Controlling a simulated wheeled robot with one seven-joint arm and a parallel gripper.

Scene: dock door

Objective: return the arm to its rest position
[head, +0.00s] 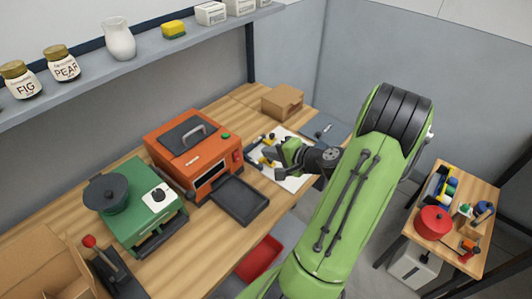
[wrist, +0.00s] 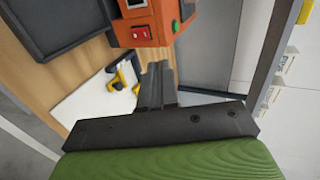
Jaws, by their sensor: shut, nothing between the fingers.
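My green arm reaches over the bench from the right in the head view. My gripper (head: 262,155) is above the white sheet (head: 294,183) on the bench, to the right of the orange machine (head: 189,140). In the wrist view my gripper (wrist: 158,70) has its two dark fingers together, with nothing between them. Yellow and black items (wrist: 122,80) lie on the white sheet near the fingers. In the head view my gripper and wrist hide part of the sheet.
The orange machine has a dark tray (head: 240,200) pulled out in front. A green machine (head: 138,208) stands to its left. A cardboard box (head: 282,102) sits behind the sheet. A shelf with jars (head: 66,64) runs above. A side table (head: 470,196) with a red pot (head: 432,222) stands right.

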